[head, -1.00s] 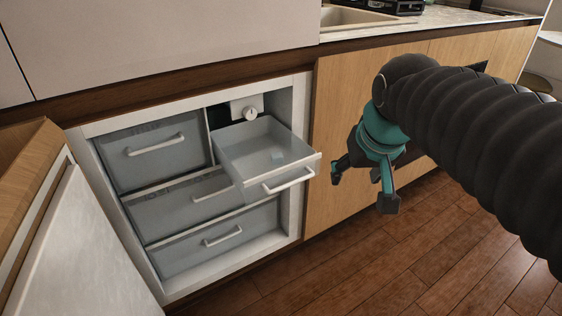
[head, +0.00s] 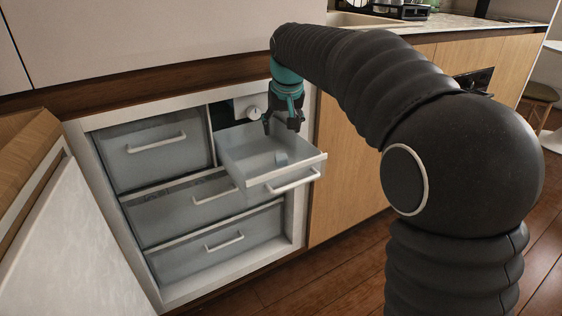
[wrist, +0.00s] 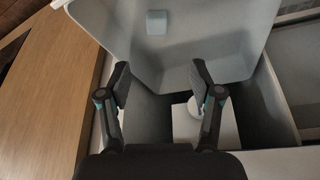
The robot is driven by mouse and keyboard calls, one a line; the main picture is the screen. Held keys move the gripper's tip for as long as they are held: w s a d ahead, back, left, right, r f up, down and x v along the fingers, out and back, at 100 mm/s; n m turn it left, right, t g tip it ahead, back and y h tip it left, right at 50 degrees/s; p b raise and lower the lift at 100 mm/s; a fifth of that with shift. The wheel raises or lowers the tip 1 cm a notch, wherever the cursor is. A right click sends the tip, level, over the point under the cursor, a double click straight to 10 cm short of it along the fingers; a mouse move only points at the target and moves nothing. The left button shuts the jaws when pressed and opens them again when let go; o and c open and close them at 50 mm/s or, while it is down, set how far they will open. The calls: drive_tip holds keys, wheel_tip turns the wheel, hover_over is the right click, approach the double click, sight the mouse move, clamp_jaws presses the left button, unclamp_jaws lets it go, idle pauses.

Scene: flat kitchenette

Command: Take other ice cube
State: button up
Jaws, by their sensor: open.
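A small pale blue ice cube (head: 281,158) lies inside the pulled-out upper right drawer (head: 250,172) of the freezer. It also shows in the wrist view (wrist: 156,22), near the top, on the grey drawer floor. My gripper (head: 281,128) is above the back part of that drawer, pointing down. In the wrist view my gripper (wrist: 160,88) has its two fingers wide apart with nothing between them. The cube lies beyond the fingertips, apart from them.
A round dial (head: 253,113) sits on the freezer's back panel behind the drawer. Closed drawers are at the left (head: 155,147) and below (head: 222,240). The open freezer door (head: 80,240) stands at the left. A wooden cabinet front (head: 350,180) is right of the drawer.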

hover_over(281, 156)
drive_tip(key=s, duration=0.1)
wheel_tip(281, 156, down, 6)
drive_tip(key=shift+s+r+b, duration=0.15)
drive_tip(key=shift+r+b, duration=0.05)
drive_tip(key=shift+b, duration=0.1)
drive_tip(key=shift+s+d+f+b+x, duration=0.1)
drive_tip(key=shift+s+b+x, duration=0.05)
drive_tip(key=shift+x, duration=0.75)
drive_tip(key=shift+s+d+f+b+x, duration=0.1)
drive_tip(key=shift+s+b+x, duration=0.05)
drive_tip(key=shift+x, duration=0.75)
drive_tip(key=shift+s+d+b+x, duration=0.1)
drive_tip(key=shift+s+b+x, duration=0.05)
drive_tip(key=shift+x, duration=0.75)
drive_tip(key=c, duration=1)
